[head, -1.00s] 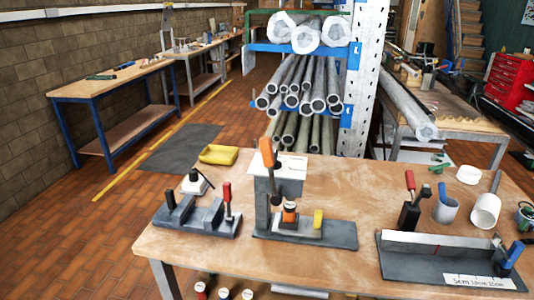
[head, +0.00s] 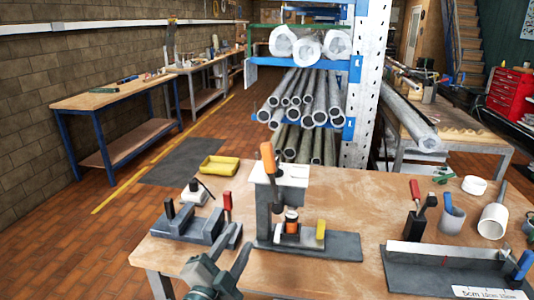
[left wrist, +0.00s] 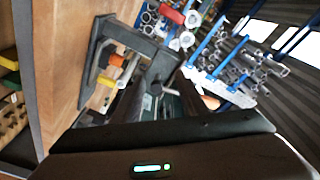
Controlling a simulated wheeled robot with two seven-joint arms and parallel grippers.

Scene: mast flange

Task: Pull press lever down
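The press (head: 268,210) stands on the workbench, a grey upright column on a dark base plate (head: 340,246). Its lever (head: 268,162) has an orange handle that points up, tilted slightly left. An orange-and-dark part (head: 291,222) sits under the press head and a yellow block (head: 320,229) is at its right. My left gripper (head: 239,240) is open and empty at the bench's front edge, below and left of the lever, apart from it. In the left wrist view the press base (left wrist: 86,80) shows sideways. My right gripper is out of view.
A grey clamp fixture (head: 190,225) with a red handle is just left of the press, close to my left gripper. A stop fixture (head: 440,265), cups and a tube (head: 493,220) stand at the right. A pipe rack (head: 305,90) is behind the bench.

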